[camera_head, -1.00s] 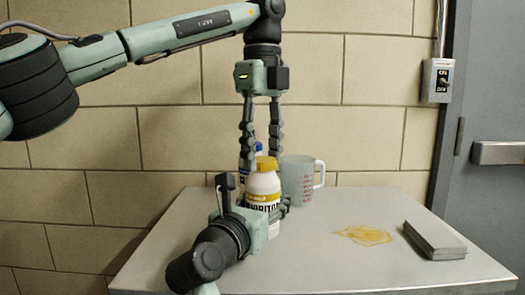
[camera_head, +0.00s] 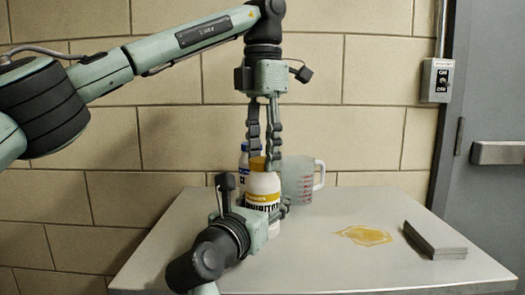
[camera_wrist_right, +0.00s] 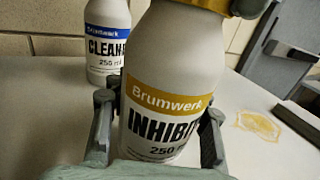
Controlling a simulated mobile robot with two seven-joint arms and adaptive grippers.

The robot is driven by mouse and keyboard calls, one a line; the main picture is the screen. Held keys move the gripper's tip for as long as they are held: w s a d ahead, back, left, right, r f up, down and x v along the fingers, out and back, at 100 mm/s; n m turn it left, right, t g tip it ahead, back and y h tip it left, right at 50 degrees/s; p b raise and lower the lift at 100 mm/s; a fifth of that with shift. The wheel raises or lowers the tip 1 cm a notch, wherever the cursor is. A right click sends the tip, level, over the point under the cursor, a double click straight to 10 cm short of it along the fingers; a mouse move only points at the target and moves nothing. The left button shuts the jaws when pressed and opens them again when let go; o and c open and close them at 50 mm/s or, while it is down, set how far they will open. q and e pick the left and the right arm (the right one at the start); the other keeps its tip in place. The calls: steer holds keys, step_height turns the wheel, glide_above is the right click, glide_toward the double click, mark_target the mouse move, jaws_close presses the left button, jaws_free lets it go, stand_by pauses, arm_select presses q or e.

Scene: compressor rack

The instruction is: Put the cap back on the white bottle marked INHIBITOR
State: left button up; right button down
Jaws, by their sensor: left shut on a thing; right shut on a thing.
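The white INHIBITOR bottle (camera_head: 262,185) stands upright near the table's middle, with a yellow label band; it fills much of the right wrist view (camera_wrist_right: 165,75). Its yellow cap (camera_head: 257,163) is at the bottle's mouth; in the wrist view only the cap's lower edge (camera_wrist_right: 212,5) shows. I cannot tell whether it is threaded on. My left gripper (camera_head: 263,161) points down from above, shut on the cap. My right gripper (camera_wrist_right: 160,118) is shut on the bottle's body from the near side, with a finger on each side.
A white bottle with a blue label, marked CLEAN (camera_wrist_right: 93,45), stands behind on the left. A measuring jug (camera_head: 300,181) stands behind on the right. A yellow puddle (camera_head: 364,235) and a grey flat block (camera_head: 434,241) lie on the table (camera_head: 330,265) to the right.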

arm_select(q)
steer(key=m, duration=0.6)
steer(key=shift+m, duration=0.4)
steer(key=o, duration=1.4)
steer(key=shift+c, duration=0.2)
steer(key=shift+r, duration=3.75)
arm_select(e)
steer(key=c, duration=0.6)
jaws_free()
steer(key=shift+c, duration=0.2)
steer(key=shift+s, duration=0.1)
